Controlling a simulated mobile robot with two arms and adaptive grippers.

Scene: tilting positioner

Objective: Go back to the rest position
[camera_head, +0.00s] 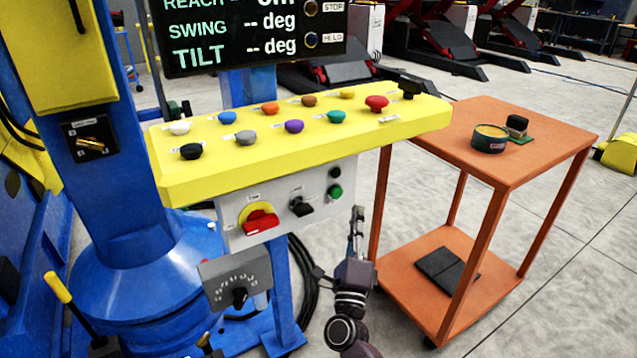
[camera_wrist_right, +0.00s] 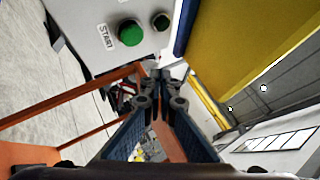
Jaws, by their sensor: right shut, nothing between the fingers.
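My right gripper (camera_head: 356,222) is in front of the control console, to the right of its grey switch panel and left of the orange cart. Its fingers point up and are shut with nothing between them. In the right wrist view the closed fingertips (camera_wrist_right: 157,82) show below the green START button (camera_wrist_right: 131,33), apart from it as far as I can tell. In the head view the same green button (camera_head: 335,191) sits on the grey panel (camera_head: 290,205). My left gripper is not in view.
The yellow console top (camera_head: 300,145) carries several coloured buttons. A red-and-yellow rotary switch (camera_head: 259,220) is below. The orange cart (camera_head: 560,150) at right holds a round tin (camera_head: 489,139). A blue column (camera_head: 120,200) stands at left. Open floor lies right of the cart.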

